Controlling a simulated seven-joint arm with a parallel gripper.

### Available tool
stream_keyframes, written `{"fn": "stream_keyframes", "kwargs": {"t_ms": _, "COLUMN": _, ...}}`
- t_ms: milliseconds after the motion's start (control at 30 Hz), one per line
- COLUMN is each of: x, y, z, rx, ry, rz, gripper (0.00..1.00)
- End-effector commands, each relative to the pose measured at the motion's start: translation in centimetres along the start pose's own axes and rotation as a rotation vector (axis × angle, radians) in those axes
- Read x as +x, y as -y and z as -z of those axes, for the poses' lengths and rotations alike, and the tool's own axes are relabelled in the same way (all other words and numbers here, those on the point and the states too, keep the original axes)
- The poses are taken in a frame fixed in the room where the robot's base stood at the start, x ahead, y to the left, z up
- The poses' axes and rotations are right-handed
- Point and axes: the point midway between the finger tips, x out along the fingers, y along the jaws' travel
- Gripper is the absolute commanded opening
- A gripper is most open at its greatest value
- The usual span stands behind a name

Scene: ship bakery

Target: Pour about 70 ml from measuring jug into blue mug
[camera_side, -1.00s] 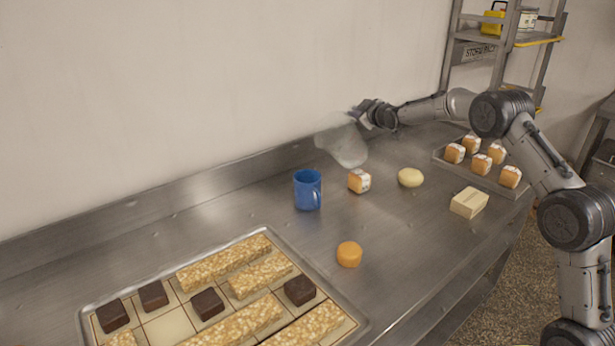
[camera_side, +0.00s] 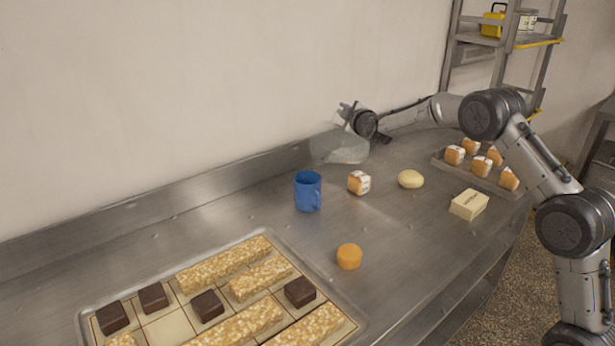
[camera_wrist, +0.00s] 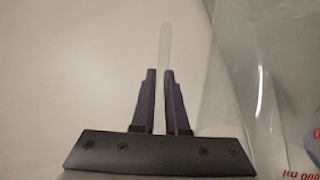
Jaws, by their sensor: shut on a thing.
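The blue mug (camera_side: 308,191) stands upright on the steel counter, its handle toward the right. The clear measuring jug (camera_side: 343,149) is behind it and to the right, tilted with its mouth end toward the left. My gripper (camera_side: 349,117) is at the jug, above and behind the mug. In the wrist view my gripper (camera_wrist: 160,75) is shut on a thin clear strip, the jug's handle, and the clear wall of the jug (camera_wrist: 250,90) with red markings fills the right side. The liquid level inside the jug cannot be made out.
A wrapped orange-and-white block (camera_side: 359,182), a pale round piece (camera_side: 410,178) and an orange disc (camera_side: 349,256) lie near the mug. A butter-like block (camera_side: 468,204) lies at right. A tray of bars (camera_side: 356,324) fills the front left. The wall stands close behind.

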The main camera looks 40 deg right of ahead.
Motion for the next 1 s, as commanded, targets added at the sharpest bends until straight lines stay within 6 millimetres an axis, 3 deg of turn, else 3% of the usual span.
{"fn": "stream_keyframes", "kwargs": {"t_ms": 633, "x": -0.5, "y": 0.3, "z": 1.3, "rx": -0.093, "ry": -0.008, "rz": -0.042, "gripper": 0.00}}
{"fn": "stream_keyframes", "kwargs": {"t_ms": 1000, "x": -1.3, "y": 0.4, "z": 3.0, "rx": -0.157, "ry": -0.013, "rz": -0.069, "gripper": 0.00}}
